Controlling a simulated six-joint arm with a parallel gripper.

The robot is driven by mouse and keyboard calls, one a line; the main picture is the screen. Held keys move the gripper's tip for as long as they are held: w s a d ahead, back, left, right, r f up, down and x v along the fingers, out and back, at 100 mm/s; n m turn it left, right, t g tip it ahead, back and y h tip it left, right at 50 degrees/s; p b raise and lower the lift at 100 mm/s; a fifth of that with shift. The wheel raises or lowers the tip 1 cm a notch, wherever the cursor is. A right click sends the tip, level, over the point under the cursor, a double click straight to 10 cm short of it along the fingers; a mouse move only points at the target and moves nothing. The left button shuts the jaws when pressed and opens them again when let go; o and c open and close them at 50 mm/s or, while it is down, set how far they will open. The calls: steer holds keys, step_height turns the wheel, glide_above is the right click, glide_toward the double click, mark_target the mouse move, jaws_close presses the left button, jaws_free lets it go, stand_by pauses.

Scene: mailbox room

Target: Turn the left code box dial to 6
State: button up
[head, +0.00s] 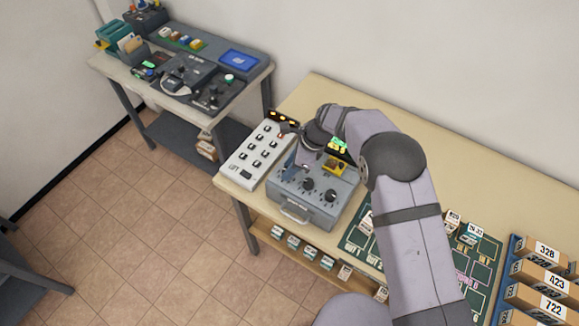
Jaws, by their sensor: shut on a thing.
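The code box (322,214) is a grey case with a front handle, standing near the left front of the long table. Two black dials, the middle dial (308,184) and the right dial (330,196), show on its sloped top. My gripper (291,172) reaches down from above onto the left end of that top and is shut on the left dial. The gripper hides the left dial, so its pointer and number cannot be read. A small green display and a yellow part show behind the dials, partly beside my wrist.
A white panel with black switches (254,154) stands close left of the code box. A green board (484,262) with small blocks lies to the right, partly behind my arm. Numbered cartons (541,279) sit in a blue rack at far right. The table's back (460,165) is clear.

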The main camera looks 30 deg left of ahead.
steer(key=n+b, duration=0.1)
steer(key=b, duration=0.1)
steer(key=n+g+b, duration=0.1)
steer(key=n+b, duration=0.1)
steer(key=shift+w+a+f+h, duration=0.1)
steer(key=shift+w+f+h, duration=0.1)
steer(key=shift+h, duration=0.1)
steer(key=shift+a+r+n+g+h+b, duration=0.1)
steer(key=shift+n+g+h+b, duration=0.2)
steer(key=shift+n+b, duration=0.5)
steer(key=shift+r+n+g+h+b, duration=0.1)
steer(key=shift+n+g+h+b, duration=0.15)
steer(key=shift+n, duration=1.25)
steer(key=o, duration=1)
steer(key=shift+o, duration=0.2)
steer(key=shift+r, duration=0.2)
